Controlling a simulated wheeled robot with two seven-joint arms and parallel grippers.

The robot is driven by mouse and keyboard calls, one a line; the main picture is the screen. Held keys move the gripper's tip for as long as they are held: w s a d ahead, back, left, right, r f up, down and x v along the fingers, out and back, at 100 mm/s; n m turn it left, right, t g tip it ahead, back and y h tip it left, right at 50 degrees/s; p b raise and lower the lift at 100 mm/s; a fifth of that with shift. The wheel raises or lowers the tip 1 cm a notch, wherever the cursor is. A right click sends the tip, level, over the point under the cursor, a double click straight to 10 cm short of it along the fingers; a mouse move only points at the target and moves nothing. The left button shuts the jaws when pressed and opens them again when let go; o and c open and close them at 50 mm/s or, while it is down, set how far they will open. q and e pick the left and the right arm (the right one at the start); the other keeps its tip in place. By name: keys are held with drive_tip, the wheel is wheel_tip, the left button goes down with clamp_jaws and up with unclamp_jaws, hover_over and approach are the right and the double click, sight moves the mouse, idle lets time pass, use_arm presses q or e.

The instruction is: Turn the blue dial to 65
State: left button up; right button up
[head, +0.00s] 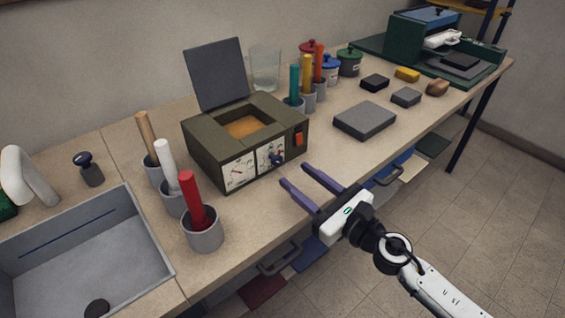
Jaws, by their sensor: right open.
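The blue dial (277,159) is a small dark blue knob on the right-hand white panel on the front of an olive-green box (206,156). Its scale is too small to read, so I cannot tell its setting. The box has an open grey lid (216,74) and an orange-brown recess in its top. My right gripper (294,174) is open and empty, with two purple fingers pointing at the box front. It is close to the dial at lower right and appears apart from it. My left gripper is not in view.
An orange switch (299,136) sits right of the dial on the box. A grey cup with a red stick (194,203) stands left of the box near the counter edge. A grey slab (365,120) lies to the right.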

sight(279, 162)
drive_tip(key=x, duration=0.6)
drive_tip(key=shift+w+a, duration=0.2)
drive_tip(key=shift+w, duration=0.1)
drive_tip(key=c, duration=1.1)
